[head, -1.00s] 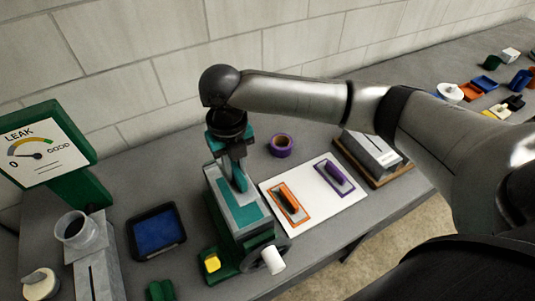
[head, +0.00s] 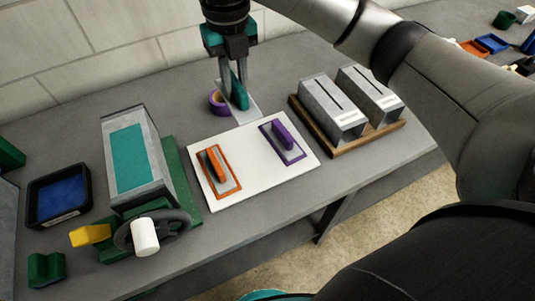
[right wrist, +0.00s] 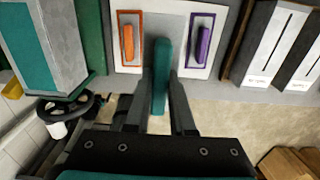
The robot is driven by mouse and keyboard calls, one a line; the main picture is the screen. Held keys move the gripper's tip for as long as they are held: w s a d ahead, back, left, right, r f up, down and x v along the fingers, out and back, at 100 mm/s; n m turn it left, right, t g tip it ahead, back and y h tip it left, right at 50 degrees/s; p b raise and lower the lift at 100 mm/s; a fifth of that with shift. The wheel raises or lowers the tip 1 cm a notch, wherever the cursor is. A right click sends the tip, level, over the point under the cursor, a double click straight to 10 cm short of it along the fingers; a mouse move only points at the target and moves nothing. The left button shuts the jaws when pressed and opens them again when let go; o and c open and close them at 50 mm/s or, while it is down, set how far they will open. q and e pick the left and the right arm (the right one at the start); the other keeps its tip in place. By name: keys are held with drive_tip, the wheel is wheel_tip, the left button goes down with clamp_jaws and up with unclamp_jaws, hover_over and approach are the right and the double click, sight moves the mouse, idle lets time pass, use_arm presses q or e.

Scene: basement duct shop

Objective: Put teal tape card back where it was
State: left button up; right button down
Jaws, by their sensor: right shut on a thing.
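My right gripper (head: 236,72) is shut on the teal handle of the teal tape card (head: 241,93). The card's pale grey plate hangs below, above the back edge of a white board (head: 240,190). In the right wrist view, the teal handle (right wrist: 160,80) stands between the fingers, with the plate between an orange card (right wrist: 128,42) and a purple card (right wrist: 201,42). In the head view, the orange card (head: 217,168) and purple card (head: 283,141) lie on the board with bare white between them. My left gripper is not in view.
A purple tape roll (head: 217,103) lies just behind the board, partly hidden by the card. A grey machine (head: 164,178) with a teal panel and handwheel stands left. Two grey slotted boxes (head: 331,117) on a wooden tray stand right. A blue-lined tray (head: 60,196) is far left.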

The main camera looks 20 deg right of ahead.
drive_tip(key=shift+d+f, duration=0.1)
drive_tip(key=shift+d, duration=0.2)
drive_tip(key=shift+d+f, duration=0.1)
drive_tip(key=shift+f, duration=0.2)
wheel_tip(320, 180, down, 15)
drive_tip(key=shift+r+b, duration=0.2)
drive_tip(key=shift+b, duration=0.8)
drive_tip(key=shift+f+b, duration=0.35)
drive_tip(key=shift+f, duration=2)
drive_tip(key=c, duration=0.8)
unclamp_jaws()
drive_tip(key=shift+f, duration=0.15)
drive_tip(key=shift+o, duration=0.2)
wheel_tip(320, 180, up, 12)
drive_tip(key=p, duration=0.1)
drive_tip(key=shift+r+p, duration=0.2)
drive_tip(key=shift+p, duration=0.15)
